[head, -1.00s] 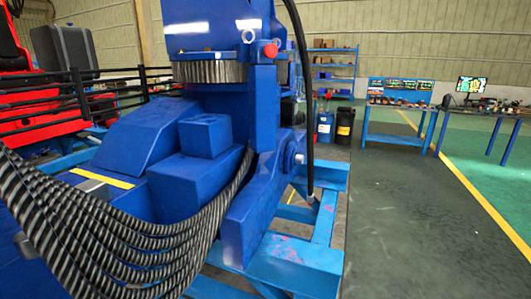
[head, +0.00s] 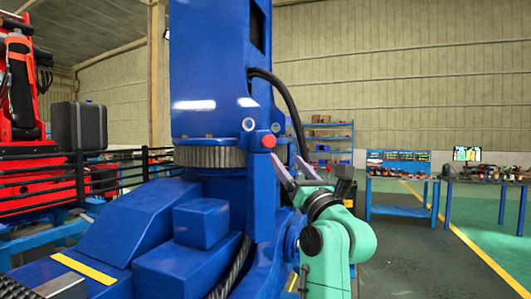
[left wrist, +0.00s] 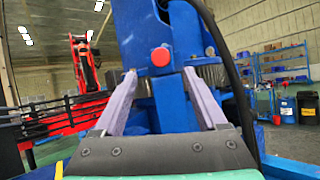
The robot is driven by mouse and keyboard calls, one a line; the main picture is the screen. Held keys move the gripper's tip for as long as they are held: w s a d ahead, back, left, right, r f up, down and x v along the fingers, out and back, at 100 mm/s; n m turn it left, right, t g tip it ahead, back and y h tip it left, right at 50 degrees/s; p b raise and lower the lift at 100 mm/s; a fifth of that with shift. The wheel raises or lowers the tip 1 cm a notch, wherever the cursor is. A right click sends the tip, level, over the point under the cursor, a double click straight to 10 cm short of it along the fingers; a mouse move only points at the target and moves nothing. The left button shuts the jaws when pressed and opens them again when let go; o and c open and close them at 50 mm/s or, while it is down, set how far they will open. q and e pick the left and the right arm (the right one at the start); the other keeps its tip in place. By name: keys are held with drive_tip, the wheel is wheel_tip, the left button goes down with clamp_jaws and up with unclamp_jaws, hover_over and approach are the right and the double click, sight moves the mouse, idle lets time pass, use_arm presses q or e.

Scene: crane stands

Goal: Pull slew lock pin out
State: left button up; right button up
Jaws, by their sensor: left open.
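The slew lock pin shows as a red round knob (head: 268,141) on a blue block at the edge of the crane's toothed slew ring (head: 208,157). A metal eye ring (head: 248,124) is just above and left of it. My left gripper (head: 286,158), with two pale purple fingers, is open and empty, just below and right of the knob. In the left wrist view the red knob (left wrist: 160,57) lies between the two fingers' lines, slightly above the fingertips (left wrist: 159,73). No contact is visible. The pin's shaft is hidden. My right gripper is not in view.
The blue crane column (head: 207,70) rises above the slew ring. A black hose (head: 288,97) arcs down close behind my left gripper. Blue boxes (head: 201,223) of the base are on the left. A blue workbench (head: 400,190) stands far right, with open floor before it.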

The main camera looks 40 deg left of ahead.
sight(265, 137)
use_arm(q)
drive_tip(key=shift+n+h, duration=0.6)
drive_tip(key=shift+h, duration=0.1)
drive_tip(key=p+x, duration=0.4)
drive_tip(key=x, duration=0.3)
drive_tip(key=p+x, duration=0.3)
drive_tip(key=x, duration=0.4)
drive_tip(key=shift+s+a+r+p, duration=0.1)
drive_tip(key=shift+a+r+p, duration=0.15)
drive_tip(key=shift+r+p, duration=0.15)
drive_tip(key=shift+a+f, duration=0.1)
drive_tip(key=shift+a, duration=0.15)
drive_tip(key=shift+c, duration=0.3)
clamp_jaws()
drive_tip(key=shift+d, duration=0.1)
